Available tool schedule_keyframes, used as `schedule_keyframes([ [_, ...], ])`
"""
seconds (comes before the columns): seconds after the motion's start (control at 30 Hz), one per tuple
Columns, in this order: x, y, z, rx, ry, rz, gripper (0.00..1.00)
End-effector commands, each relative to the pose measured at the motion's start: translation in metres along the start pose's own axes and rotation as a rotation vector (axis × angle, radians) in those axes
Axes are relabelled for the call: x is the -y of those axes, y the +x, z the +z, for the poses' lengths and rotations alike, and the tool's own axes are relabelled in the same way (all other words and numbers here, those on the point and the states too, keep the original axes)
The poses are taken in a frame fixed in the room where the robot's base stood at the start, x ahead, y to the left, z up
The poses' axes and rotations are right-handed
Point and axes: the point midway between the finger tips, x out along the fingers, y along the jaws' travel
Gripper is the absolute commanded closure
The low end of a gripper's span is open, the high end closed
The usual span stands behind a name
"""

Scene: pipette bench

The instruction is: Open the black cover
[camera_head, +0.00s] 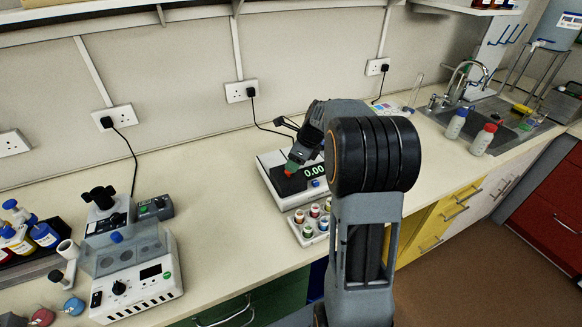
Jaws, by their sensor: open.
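A white balance (275,190) with a lit "0.00" display stands on the bench near the middle. A black part (282,183), which may be the black cover, sits on top of it, partly hidden by my arm. My gripper (290,171) is over the balance at this black part, with its green and orange-red tips low against it. I cannot tell whether they touch it. The gap between the fingers is too small to see, and nothing shows held. The black part looks down on the balance, with its right side hidden behind my arm.
A small rack of coloured-capped vials (309,222) stands just in front of the balance. A white instrument with a smoky lid (130,252) stands at left, near several bottles (18,240). Bottles with blue and red caps (483,140) stand by the sink at right. Bench between the instruments is clear.

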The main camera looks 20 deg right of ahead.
Motion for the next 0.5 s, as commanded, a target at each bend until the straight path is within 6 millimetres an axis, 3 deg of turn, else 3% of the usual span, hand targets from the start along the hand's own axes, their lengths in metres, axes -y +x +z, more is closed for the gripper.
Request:
schedule_keyframes([
  [0.2, -0.001, 0.028, 0.000, -0.001, -0.001, 0.002, 0.47],
  [0.5, -0.001, 0.041, 0.000, -0.001, -0.001, 0.001, 0.47],
])
